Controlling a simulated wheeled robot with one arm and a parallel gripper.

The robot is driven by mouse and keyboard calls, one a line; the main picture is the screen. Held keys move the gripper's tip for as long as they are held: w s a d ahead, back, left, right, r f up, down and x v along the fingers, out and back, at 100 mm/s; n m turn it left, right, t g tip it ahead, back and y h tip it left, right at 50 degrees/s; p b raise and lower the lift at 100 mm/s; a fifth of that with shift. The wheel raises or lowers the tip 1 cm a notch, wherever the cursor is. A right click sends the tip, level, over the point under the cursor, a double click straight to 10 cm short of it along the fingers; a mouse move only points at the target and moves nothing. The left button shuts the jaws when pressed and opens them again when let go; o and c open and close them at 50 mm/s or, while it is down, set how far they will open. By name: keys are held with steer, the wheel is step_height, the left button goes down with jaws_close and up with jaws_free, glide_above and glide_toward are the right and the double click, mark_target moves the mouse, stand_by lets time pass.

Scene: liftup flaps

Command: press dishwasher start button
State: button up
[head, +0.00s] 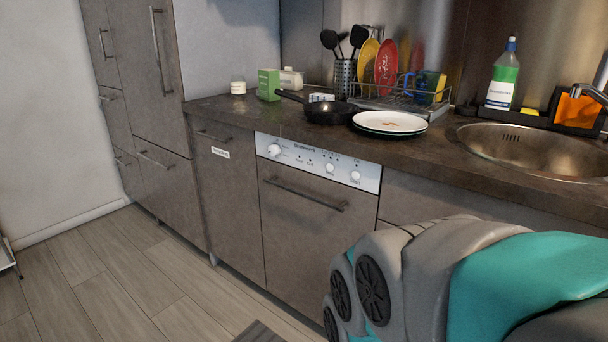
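The dishwasher is built in below the counter, with a brown door (305,225) that is shut and has a long bar handle. Its white control panel (318,161) runs along the top of the door. The small print is too small to read surely, so I cannot tell which is the start button. My gripper is not in view; only grey and teal links of my arm show at the lower right.
White plates (390,123), a black pan (330,111) and a dish rack (400,97) stand on the counter (275,122) above. The sink (530,147) is at the right. Tall cabinets (150,75) stand at the left. The floor (130,270) before the cabinets is mostly clear.

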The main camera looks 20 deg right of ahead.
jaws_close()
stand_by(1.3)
